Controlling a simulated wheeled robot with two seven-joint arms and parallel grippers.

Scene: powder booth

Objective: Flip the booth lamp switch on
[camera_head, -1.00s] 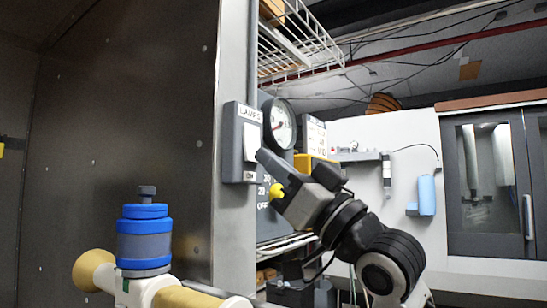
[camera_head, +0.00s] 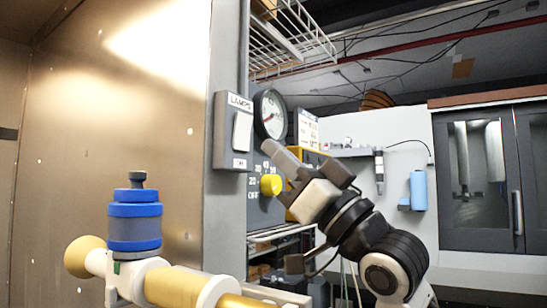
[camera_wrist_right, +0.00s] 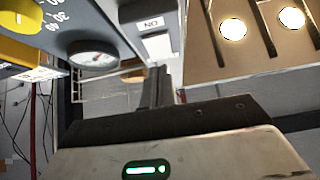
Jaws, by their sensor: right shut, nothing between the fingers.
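The lamp switch box (camera_head: 233,132), grey and labelled LAMPS, is on the front post of the booth. Its white rocker (camera_head: 242,132) shows in the head view and, near the ON label, in the right wrist view (camera_wrist_right: 158,46). My right gripper (camera_head: 270,147) is shut and empty, its tips to the right of the rocker and a little below it, apart from it. The closed fingers (camera_wrist_right: 158,72) point toward the rocker in the wrist view. The booth wall (camera_head: 120,130) is brightly lit, and lit lamps (camera_wrist_right: 233,29) show in the wrist view. My left gripper is not in view.
A round gauge (camera_head: 270,114) and a yellow knob (camera_head: 271,185) on a dial panel sit close to my right gripper. A wire shelf (camera_head: 290,40) hangs above. A blue-cupped device (camera_head: 135,222) with tan cylinders stands at the lower left.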

